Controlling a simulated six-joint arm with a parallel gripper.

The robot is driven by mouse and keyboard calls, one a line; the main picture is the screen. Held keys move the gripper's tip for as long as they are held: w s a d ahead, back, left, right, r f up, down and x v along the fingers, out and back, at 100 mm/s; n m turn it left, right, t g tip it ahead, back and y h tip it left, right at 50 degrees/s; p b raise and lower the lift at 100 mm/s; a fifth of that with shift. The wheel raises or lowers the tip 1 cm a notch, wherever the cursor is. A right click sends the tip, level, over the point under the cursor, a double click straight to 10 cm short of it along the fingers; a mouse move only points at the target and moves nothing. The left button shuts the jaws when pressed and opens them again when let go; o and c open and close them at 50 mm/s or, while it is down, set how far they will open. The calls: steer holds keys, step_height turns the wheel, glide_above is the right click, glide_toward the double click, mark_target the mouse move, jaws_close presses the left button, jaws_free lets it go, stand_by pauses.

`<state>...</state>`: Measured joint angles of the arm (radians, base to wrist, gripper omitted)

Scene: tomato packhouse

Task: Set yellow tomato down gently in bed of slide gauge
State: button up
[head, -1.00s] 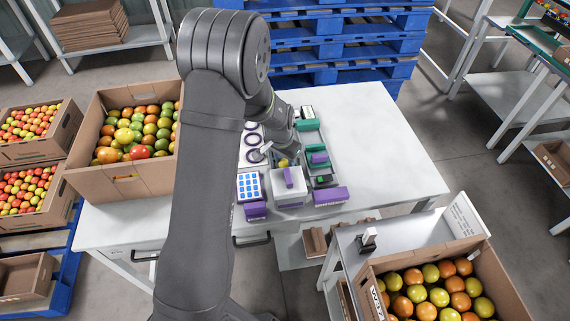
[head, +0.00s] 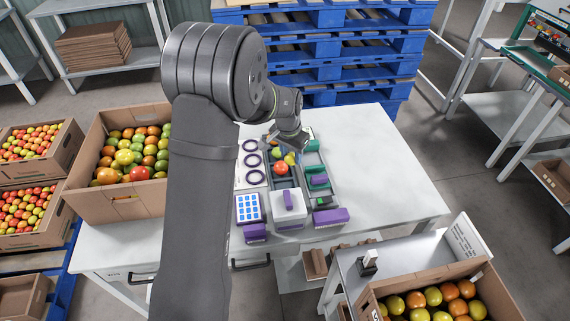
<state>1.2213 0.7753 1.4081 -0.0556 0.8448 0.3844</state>
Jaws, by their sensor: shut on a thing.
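My gripper (head: 291,151) points down over the far part of the bench, shut on a small yellow tomato (head: 290,160). The tomato shows just below the fingers, partly covered by them. The slide gauge (head: 331,188) seems to be the long grey tray with green and purple blocks, just right of my gripper. The tomato appears left of its bed, near the divide between it and the grey tray on the left. I cannot tell its height above the trays.
The white bench (head: 385,165) is clear at right.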

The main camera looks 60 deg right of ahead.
steer(key=d+f, duration=0.1)
steer(key=d, duration=0.3)
steer(key=d+f, duration=0.1)
steer(key=d, duration=0.3)
steer(key=d+f, duration=0.1)
steer(key=d, duration=0.2)
steer(key=shift+s+d+f, duration=0.35)
steer(key=shift+d+f, duration=0.05)
steer(key=shift+f, duration=1.9)
steer(key=shift+f, duration=0.55)
steer(key=o, duration=0.8)
steer(key=c, duration=0.3)
step_height(320, 180, up, 7)
